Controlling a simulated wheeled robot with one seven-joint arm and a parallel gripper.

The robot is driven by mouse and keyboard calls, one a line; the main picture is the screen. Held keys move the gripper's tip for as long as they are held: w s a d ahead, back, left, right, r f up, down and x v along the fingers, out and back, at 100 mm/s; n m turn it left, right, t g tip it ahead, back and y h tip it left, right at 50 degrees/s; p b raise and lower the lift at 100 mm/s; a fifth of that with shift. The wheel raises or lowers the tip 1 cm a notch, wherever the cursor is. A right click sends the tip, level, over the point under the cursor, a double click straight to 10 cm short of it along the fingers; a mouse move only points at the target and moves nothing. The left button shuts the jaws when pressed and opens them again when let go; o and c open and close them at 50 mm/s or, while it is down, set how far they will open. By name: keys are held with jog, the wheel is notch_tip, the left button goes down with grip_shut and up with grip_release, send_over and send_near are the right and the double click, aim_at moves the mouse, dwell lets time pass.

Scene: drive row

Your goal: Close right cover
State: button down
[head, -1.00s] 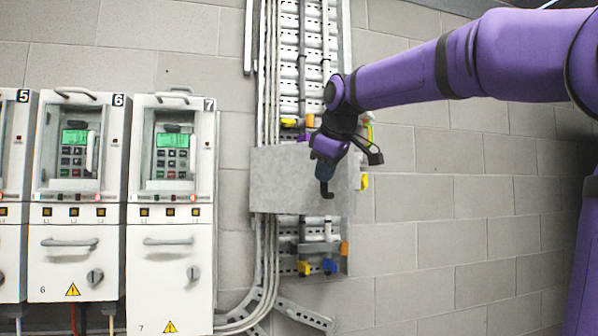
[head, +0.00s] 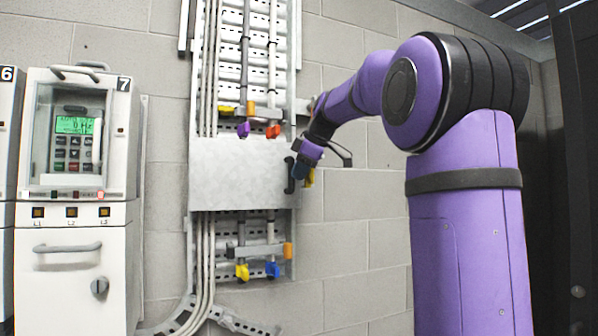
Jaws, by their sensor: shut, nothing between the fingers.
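A flat grey metal cover (head: 238,173) lies across the cable rack (head: 240,62) in the middle of the head view. Its right edge is partly hidden by my gripper. My gripper (head: 291,176) is shut and empty at that right edge. Its dark fingertips overlap the cover in the picture; I cannot tell whether they touch it. Which cover counts as the right one is not marked.
Drive cabinet 7 (head: 83,262) stands at the left, with a front handle and a lit display. Yellow, orange, purple, red and blue fittings sit above and below the cover. A dark upright panel (head: 580,150) stands at the far right.

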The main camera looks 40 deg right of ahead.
jog(key=shift+w+d+r, duration=0.15)
jog(key=shift+w+d, duration=0.35)
jog(key=shift+w, duration=0.05)
jog(key=shift+r, duration=0.1)
